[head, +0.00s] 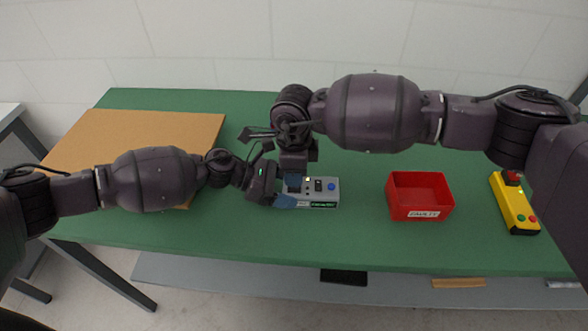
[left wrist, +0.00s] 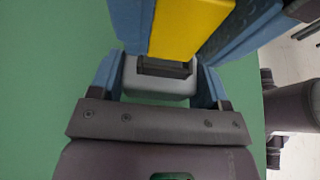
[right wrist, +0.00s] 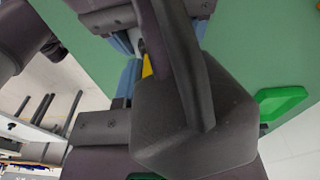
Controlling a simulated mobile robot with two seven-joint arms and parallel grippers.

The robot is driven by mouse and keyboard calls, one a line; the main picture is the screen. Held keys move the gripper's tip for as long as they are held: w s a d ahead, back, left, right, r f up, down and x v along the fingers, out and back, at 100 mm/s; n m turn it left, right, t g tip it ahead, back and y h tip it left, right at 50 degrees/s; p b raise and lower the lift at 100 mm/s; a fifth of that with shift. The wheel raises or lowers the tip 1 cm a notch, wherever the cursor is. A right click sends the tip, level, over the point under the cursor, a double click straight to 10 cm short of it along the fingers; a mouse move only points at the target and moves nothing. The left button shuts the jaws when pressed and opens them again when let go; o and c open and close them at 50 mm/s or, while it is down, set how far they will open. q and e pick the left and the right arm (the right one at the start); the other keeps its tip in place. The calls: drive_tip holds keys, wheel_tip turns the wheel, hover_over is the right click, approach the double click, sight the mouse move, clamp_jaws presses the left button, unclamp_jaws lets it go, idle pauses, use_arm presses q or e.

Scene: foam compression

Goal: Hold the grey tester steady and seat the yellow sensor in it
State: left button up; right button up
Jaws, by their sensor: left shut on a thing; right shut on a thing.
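The grey tester (head: 325,187) lies on the green table in the head view, with buttons and a small display on it. My left gripper (head: 280,199) is shut on its left end; in the left wrist view the blue fingers straddle the grey body (left wrist: 160,86). The yellow sensor (left wrist: 185,28) is between the blue fingers of my right gripper (left wrist: 190,25), which is shut on it. Its lower end is at the tester's dark slot (left wrist: 165,68); I cannot tell whether it has entered. In the right wrist view only a sliver of the sensor (right wrist: 147,66) shows.
A red bin (head: 420,206) with a white label stands right of the tester. A yellow control box (head: 514,205) with buttons lies farther right. A brown board (head: 130,135) covers the table's left. A dark block (right wrist: 195,115) hides much of the right wrist view.

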drive_tip(key=shift+f, duration=0.9)
idle(0.8)
drive_tip(key=o, duration=1)
drive_tip(key=shift+s, duration=0.1)
